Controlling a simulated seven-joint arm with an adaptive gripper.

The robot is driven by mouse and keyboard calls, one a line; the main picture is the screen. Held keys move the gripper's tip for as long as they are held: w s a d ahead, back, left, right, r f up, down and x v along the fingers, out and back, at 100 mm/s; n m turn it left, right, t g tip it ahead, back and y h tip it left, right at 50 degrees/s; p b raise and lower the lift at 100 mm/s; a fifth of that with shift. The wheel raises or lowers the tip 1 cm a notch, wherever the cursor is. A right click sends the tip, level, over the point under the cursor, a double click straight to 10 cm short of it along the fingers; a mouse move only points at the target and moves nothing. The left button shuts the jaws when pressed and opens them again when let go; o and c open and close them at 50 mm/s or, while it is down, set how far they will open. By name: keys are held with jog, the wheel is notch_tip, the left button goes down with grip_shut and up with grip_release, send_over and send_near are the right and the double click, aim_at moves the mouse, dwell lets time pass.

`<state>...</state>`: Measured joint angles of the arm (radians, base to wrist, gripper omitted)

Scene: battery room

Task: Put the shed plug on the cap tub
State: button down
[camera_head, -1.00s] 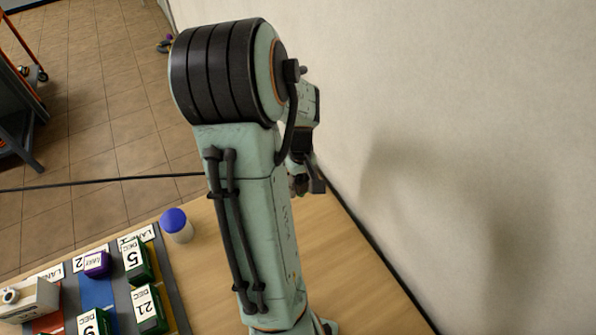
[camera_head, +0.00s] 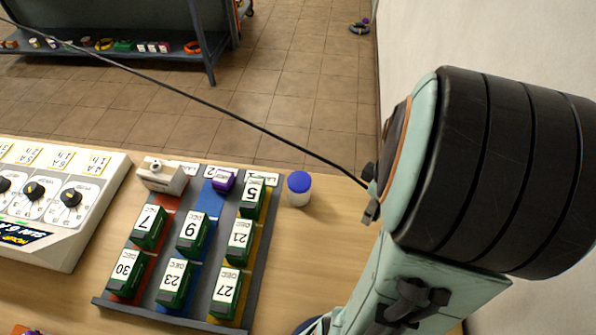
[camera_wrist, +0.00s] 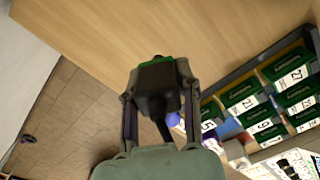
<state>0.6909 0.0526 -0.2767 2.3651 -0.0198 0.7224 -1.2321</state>
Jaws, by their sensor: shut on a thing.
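The shed plug (camera_wrist: 157,78) is a dark block with a green end and a black cable behind it. My gripper (camera_wrist: 158,84) is shut on it in the wrist view, with one finger on each side. The wooden table top shows beyond the plug. The cap tub (camera_head: 298,189) is a small white tub with a blue cap. It stands upright on the table, right of the battery tray, with nothing on its cap. A blue patch beside the right finger in the wrist view may be its cap. In the head view my arm hides most of the gripper and the plug.
The grey tray (camera_head: 262,262) holds several green dated batteries, a purple block (camera_head: 223,181) and a white device (camera_head: 162,176). A charger panel (camera_head: 70,200) stands at the left. A black cable (camera_head: 230,116) runs across to my arm. The wall (camera_head: 415,40) is at the right.

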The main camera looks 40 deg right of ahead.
jog(key=w+a+r+n, duration=0.4)
jog(key=w+a+n, duration=0.2)
jog(key=w+a, duration=0.15)
send_over(297, 180)
notch_tip(297, 180, down, 9)
jog(key=shift+s+f, duration=0.15)
jog(key=shift+f, duration=1.7)
jog(key=c, duration=0.8)
grip_release()
jog(key=shift+f, duration=0.15)
